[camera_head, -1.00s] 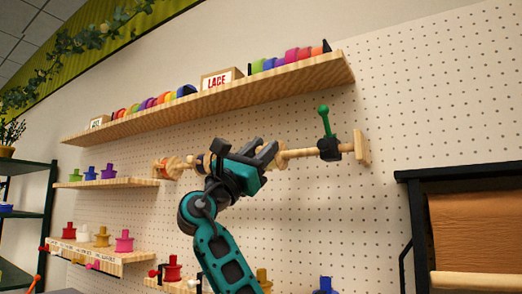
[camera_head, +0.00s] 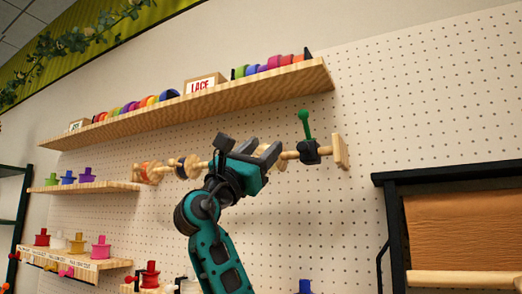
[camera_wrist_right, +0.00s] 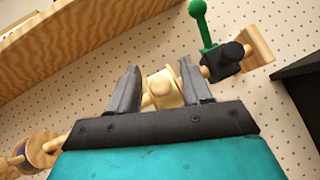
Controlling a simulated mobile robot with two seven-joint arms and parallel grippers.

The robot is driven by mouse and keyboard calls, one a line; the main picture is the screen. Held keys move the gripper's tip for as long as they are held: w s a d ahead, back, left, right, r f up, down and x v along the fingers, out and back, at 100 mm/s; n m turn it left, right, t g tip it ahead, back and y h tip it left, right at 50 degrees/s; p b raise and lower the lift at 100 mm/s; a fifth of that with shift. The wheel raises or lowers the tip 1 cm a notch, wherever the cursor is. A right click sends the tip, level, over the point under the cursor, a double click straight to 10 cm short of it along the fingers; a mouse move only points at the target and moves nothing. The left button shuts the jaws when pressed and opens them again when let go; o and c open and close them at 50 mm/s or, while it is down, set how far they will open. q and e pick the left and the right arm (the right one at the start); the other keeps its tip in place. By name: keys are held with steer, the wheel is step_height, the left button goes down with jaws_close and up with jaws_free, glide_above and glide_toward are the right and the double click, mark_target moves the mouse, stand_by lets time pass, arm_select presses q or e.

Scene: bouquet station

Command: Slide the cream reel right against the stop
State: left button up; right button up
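The cream reel (camera_wrist_right: 163,90) is on a wooden rod on the pegboard. In the right wrist view it sits between the two fingers of my right gripper (camera_wrist_right: 162,80). The right finger is very near or touching it, and a small gap shows at the left finger. In the head view my right gripper (camera_head: 250,152) hides most of the reel. The stop, a black clamp (camera_head: 310,152) with a green handle (camera_head: 305,124), is on the rod to the right; a short bare piece of rod shows before it. My left gripper is out of view.
A reel with a dark band (camera_head: 187,167) and a tan-orange reel (camera_head: 148,172) sit further left on the rod. A wooden shelf (camera_head: 215,98) with colored rolls runs above. A framed brown paper roll (camera_head: 460,235) stands at the lower right.

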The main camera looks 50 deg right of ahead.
steer(key=shift+a+f, duration=0.1)
arm_select(q)
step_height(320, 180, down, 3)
steer(key=b, duration=0.3)
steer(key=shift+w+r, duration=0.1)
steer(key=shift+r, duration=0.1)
arm_select(e)
steer(key=v, duration=1.2)
steer(key=shift+a+f, duration=0.25)
